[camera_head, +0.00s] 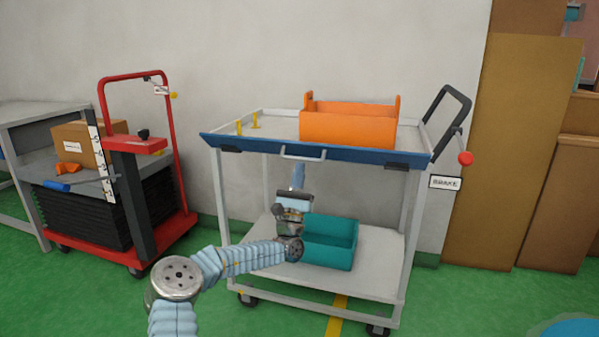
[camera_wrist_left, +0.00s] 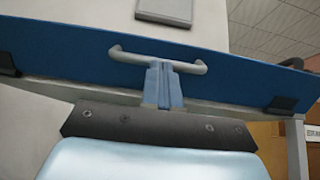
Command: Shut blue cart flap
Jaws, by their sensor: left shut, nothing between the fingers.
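The blue flap (camera_head: 350,156) runs along the front edge of the cart's top shelf. It shows as a narrow strip with a pale bar handle (camera_head: 303,155) and dark hinges or latches near its ends. How far it is tilted is hard to tell. My left gripper (camera_head: 298,170) is shut and empty, pointing up just below the handle. In the left wrist view, the blue flap (camera_wrist_left: 70,50) spans the picture and the closed fingertips (camera_wrist_left: 165,63) overlap the handle (camera_wrist_left: 130,56); I cannot tell whether they touch. My right gripper is not in view.
An orange tote (camera_head: 348,128) stands on the cart's top shelf, beside yellow pegs (camera_head: 254,121). A teal bin (camera_head: 330,241) is on the lower shelf, behind my left arm. A red trolley (camera_head: 176,222) stands left. Cardboard (camera_head: 510,150) stands right.

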